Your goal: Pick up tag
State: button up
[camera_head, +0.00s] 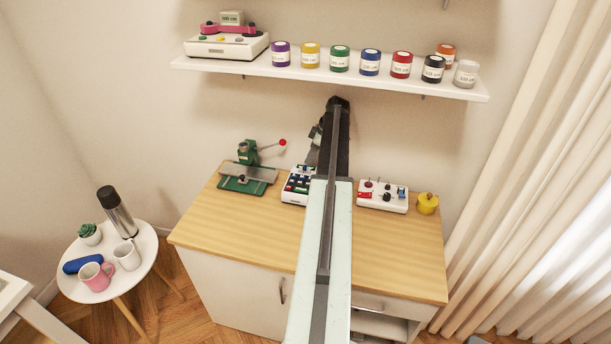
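I cannot make out a separate tag in the head view. Small white labels show on the jars on the wall shelf, but they are too small to read. My arm reaches from the bottom centre over the wooden cabinet top. My gripper (319,134) is at its far end, small and dark, near the back wall and above a white box with several coloured pieces (297,186). The fingers are too small and too hidden by the arm to tell if they are open, shut or holding anything. My arm covers part of the box.
The wooden cabinet top (235,222) is clear in front. A green press (248,178) stands at its left; a white tray (376,205) and yellow container (427,204) stand at its right. The shelf (300,72) overhangs the back. A round side table (143,237) holds cups and a flask.

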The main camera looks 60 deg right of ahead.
aim_at(306, 166)
jog(key=b+x, duration=0.5)
jog(key=shift+s+a+f, duration=0.15)
jog(key=shift+s+f, duration=0.05)
jog(key=shift+f, duration=0.05)
jog(key=shift+r, duration=0.2)
grip_shut()
